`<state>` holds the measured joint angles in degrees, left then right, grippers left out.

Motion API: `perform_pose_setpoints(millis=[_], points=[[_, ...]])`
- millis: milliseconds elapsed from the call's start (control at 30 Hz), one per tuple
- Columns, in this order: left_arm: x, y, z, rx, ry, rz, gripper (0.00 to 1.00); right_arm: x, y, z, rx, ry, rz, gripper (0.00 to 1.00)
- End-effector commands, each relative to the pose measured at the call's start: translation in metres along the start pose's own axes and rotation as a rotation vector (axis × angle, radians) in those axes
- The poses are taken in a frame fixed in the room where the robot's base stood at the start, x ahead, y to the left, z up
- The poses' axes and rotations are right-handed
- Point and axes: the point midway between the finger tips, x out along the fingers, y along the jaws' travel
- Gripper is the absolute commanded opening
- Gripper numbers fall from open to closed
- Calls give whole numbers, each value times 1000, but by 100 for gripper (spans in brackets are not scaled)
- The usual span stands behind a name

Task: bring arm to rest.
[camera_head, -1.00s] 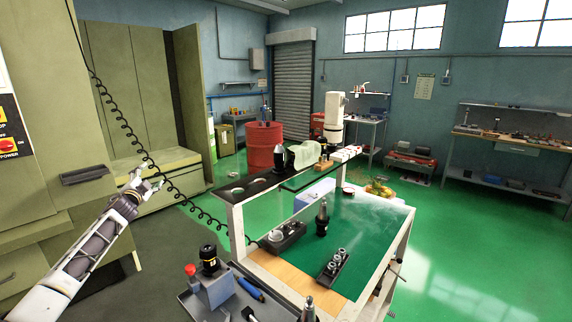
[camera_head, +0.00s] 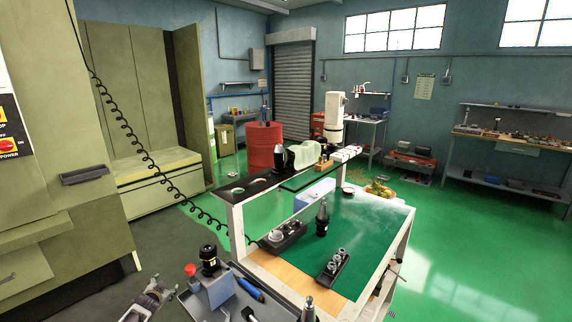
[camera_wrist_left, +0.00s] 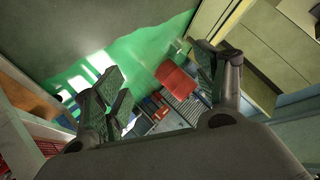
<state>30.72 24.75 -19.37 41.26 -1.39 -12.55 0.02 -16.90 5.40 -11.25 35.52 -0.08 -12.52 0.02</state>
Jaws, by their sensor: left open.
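My left gripper (camera_head: 160,290) shows at the bottom of the head view, left of the tooling cart, with its arm cut off by the lower edge. In the left wrist view my left gripper (camera_wrist_left: 160,88) has its two fingers spread wide, with nothing between them. Past the fingers are the green floor and a distant red drum. My right gripper is not in view.
The tooling cart (camera_head: 262,268) stands close on the right of my left gripper, with a tray, a red-knobbed fixture (camera_head: 208,285) and a blue-handled tool (camera_head: 250,289). A large olive machine (camera_head: 60,200) stands at the left. Dark floor lies between them.

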Motion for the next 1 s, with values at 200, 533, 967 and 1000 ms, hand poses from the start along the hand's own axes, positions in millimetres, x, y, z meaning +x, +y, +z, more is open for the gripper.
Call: perform_pose_setpoints(millis=[200, 533, 967, 1000], points=[[-10, 71, 77, -48, -96, 74, 71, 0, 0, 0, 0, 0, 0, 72], [-45, 171, 187, -93, -236, 172, 71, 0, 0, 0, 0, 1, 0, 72], [-129, 296, 316, -143, -410, 297, 71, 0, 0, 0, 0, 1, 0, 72], [-139, 308, 327, -148, -426, 309, 71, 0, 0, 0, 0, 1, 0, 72]])
